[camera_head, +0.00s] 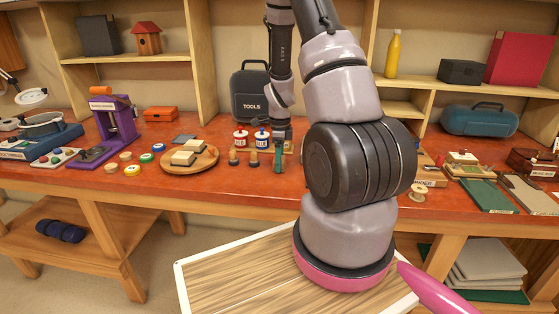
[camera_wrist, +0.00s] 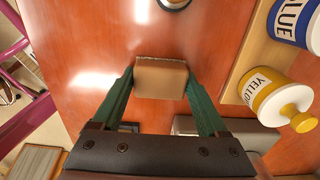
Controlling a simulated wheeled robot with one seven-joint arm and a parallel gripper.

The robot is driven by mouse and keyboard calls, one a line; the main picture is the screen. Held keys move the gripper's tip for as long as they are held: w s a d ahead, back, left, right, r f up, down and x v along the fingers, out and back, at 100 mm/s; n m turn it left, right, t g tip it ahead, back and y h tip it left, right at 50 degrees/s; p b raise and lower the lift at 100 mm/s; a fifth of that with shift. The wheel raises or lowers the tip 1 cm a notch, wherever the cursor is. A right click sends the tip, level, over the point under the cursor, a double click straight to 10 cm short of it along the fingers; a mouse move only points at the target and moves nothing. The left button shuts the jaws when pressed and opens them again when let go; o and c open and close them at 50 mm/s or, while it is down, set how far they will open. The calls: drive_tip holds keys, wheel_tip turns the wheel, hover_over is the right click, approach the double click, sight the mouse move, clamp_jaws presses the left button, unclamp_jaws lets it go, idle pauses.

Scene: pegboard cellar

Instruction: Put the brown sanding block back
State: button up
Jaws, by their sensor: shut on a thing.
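The brown sanding block (camera_wrist: 160,77) is between the green fingertips of my gripper (camera_wrist: 160,84) in the wrist view, and the gripper is shut on it. The red-brown bench top (camera_wrist: 100,45) shows around the block; I cannot tell how far the block is above it. In the head view my gripper (camera_head: 278,160) points down over the bench beside the jars. The block is not clearly visible there, and my arm hides part of the bench.
A yellow-labelled jar (camera_wrist: 270,93) and a blue-labelled jar (camera_wrist: 297,20) stand close at the right in the wrist view. A round wooden plate (camera_head: 172,167) with pale blocks, a purple press (camera_head: 121,118) and a black tool case (camera_head: 249,92) are on the bench.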

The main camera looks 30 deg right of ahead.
drive_tip(key=shift+f, duration=0.1)
drive_tip(key=o, duration=1.3)
drive_tip(key=shift+o, duration=0.2)
drive_tip(key=s+a+r+n+t, duration=0.1)
drive_tip(key=a+r+n, duration=0.1)
drive_tip(key=r, duration=0.8)
drive_tip(key=s+a+r+n+t, duration=0.1)
drive_tip(key=a+r+n, duration=0.1)
drive_tip(key=r, duration=0.9)
drive_tip(key=s+a+r+n+t, duration=0.1)
drive_tip(key=s+a+r+n, duration=0.2)
drive_tip(key=s+r+n, duration=0.2)
drive_tip(key=s+a+r+n+t+y, duration=0.1)
drive_tip(key=s+a+r+n+t, duration=0.1)
drive_tip(key=s+r+n, duration=0.4)
drive_tip(key=s+a+r+n+t, duration=0.2)
drive_tip(key=s+a+r+n, duration=0.2)
drive_tip(key=s+r+n, duration=0.1)
drive_tip(key=shift+s+a+r+n+y, duration=0.25)
drive_tip(key=shift+s+r+n+y, duration=0.15)
drive_tip(key=shift+s+r, duration=0.4)
